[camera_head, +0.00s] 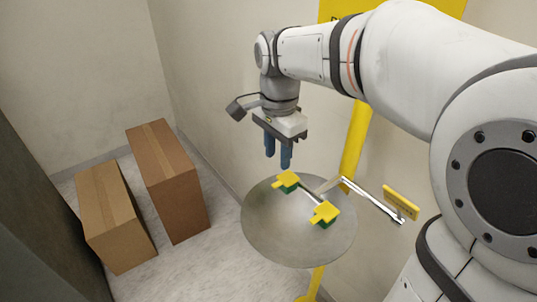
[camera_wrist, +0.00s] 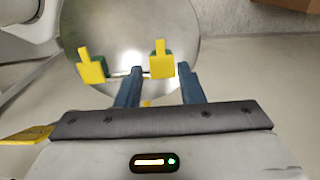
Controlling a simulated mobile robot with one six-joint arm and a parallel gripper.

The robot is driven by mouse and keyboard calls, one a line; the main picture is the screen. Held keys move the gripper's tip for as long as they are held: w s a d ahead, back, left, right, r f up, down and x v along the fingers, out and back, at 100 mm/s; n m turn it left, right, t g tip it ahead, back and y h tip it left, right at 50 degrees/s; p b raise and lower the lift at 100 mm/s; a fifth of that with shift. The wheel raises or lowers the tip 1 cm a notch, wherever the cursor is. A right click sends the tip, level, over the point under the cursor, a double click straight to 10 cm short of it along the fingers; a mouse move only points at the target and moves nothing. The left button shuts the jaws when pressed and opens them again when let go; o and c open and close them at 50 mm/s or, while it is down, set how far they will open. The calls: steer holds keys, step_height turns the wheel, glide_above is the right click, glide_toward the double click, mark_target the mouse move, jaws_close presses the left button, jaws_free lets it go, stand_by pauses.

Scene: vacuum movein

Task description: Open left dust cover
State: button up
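Two yellow dust covers with tabs sit on green nozzles over a round steel bowl. The left dust cover (camera_head: 288,180) is nearer my gripper, and the right dust cover (camera_head: 325,213) is toward the bowl's front right. Both look closed. My gripper (camera_head: 278,162) points down above and slightly left of the left cover, with its blue fingers apart and empty. In the wrist view, one cover (camera_wrist: 161,62) appears between and beyond the fingertips of my gripper (camera_wrist: 158,68), and the other cover (camera_wrist: 91,70) is left of them. I see no clear contact.
The steel bowl (camera_head: 270,245) stands by the wall on a yellow post (camera_head: 355,150). A metal push lever (camera_head: 372,199) with a yellow plate (camera_head: 401,202) is at the bowl's right. Two cardboard boxes (camera_head: 115,220) (camera_head: 168,180) stand on the floor at left.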

mark_target(277, 184)
step_height(277, 184, down, 7)
steer(key=shift+f, duration=0.15)
stand_by(0.4)
jaws_close()
stand_by(0.4)
